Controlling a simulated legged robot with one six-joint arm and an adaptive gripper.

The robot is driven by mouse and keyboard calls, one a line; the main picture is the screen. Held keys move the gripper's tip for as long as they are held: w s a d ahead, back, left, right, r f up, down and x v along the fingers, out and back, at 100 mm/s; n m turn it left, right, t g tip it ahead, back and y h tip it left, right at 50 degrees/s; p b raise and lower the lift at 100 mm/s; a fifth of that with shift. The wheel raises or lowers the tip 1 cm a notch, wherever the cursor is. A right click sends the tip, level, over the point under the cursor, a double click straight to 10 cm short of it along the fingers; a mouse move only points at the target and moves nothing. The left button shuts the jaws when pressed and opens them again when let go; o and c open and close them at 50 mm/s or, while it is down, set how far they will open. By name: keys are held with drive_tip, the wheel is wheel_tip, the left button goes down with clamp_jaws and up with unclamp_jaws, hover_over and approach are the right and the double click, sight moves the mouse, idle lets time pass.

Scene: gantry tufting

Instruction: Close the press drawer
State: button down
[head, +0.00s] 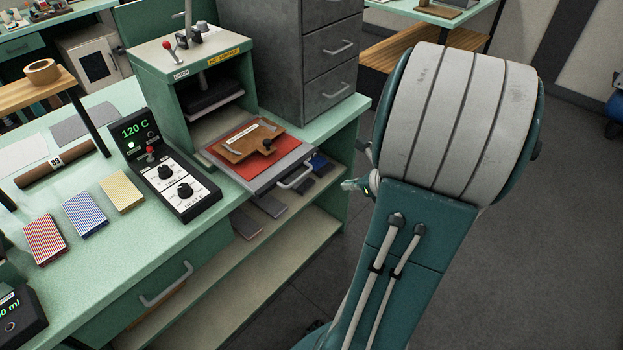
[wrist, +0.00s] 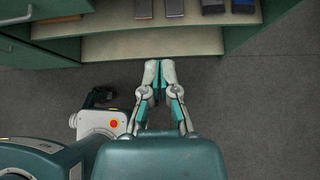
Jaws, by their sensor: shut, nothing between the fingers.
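The press (head: 194,78) stands on the green bench in the head view, with a yellow hot-surface label. Its drawer (head: 272,180) is pulled out toward the front, with a grey handle (head: 297,177) on its front edge. A red mat and a brown wooden plate with a dark knob (head: 248,143) lie on the drawer. My gripper (wrist: 158,72) is shut and empty in the wrist view, above the floor before the bench shelves. In the head view only a small pale tip shows left of my arm, right of the handle and apart from it. The drawer is not visible in the wrist view.
A control box (head: 164,170) reading 120 C stands left of the press, near several colored card stacks. A grey drawer cabinet (head: 312,55) stands right of the press. Open shelves (head: 273,265) with grey slabs lie below the bench top.

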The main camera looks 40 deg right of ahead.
sight(260, 144)
drive_tip(key=w+a+f, duration=0.3)
drive_tip(key=w+f, duration=0.2)
drive_tip(key=w, duration=0.8)
drive_tip(key=w+r, duration=0.1)
drive_tip(key=w, duration=1.5)
drive_tip(key=shift+a+r, duration=0.15)
drive_tip(key=shift+a, duration=0.15)
drive_tip(key=shift+w, duration=0.35)
drive_tip(key=shift+r, duration=0.1)
